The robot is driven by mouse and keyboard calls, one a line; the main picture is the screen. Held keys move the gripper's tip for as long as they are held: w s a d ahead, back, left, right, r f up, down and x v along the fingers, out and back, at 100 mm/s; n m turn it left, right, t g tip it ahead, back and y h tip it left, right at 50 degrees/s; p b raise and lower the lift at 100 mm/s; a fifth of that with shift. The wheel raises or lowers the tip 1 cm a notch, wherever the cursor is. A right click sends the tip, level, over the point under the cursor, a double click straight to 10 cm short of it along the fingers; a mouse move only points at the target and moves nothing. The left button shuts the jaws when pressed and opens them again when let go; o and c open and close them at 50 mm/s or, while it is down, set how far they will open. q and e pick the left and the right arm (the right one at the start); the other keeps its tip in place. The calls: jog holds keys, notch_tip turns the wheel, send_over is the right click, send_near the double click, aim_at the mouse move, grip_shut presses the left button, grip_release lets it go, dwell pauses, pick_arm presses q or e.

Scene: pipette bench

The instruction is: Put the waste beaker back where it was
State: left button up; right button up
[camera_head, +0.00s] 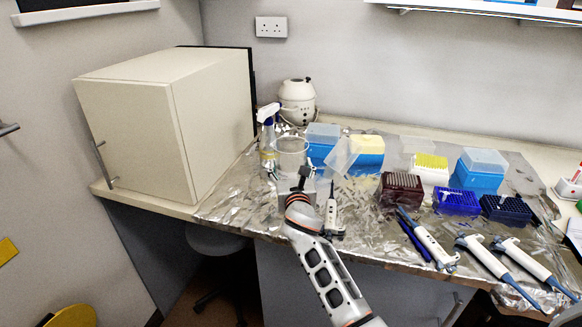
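The waste beaker appears to be the clear, open-topped cylinder (291,148) at the back left of the foil-covered bench, right of the spray bottle. It looks upright. My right arm comes in from the bottom, right of the middle, and its dark gripper (304,174) is at the near side of the beaker's lower part. The gripper overlaps the beaker in the picture; I cannot tell whether the fingers touch it or are closed. The beaker's base is partly hidden by the gripper. My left gripper is not in view.
A spray bottle (267,135) stands close left of the beaker, with a large cream cabinet (170,120) further left. Blue tip boxes (322,140) are close right. A pipette (331,212) lies beside my wrist. Tube racks (457,201) and more pipettes (497,264) fill the right side.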

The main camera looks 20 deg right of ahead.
jog(key=o, duration=0.9)
jog(key=shift+f, duration=0.15)
jog(key=o, duration=0.4)
jog(key=shift+c, duration=0.2)
jog(key=s, duration=0.4)
jog(key=s+a+p, duration=0.1)
jog(key=s, duration=0.3)
jog(key=s+a, duration=0.1)
jog(key=s, duration=0.2)
jog(key=shift+s+a+r, duration=0.2)
jog(key=shift+s, duration=0.2)
jog(key=shift+s+f, duration=0.1)
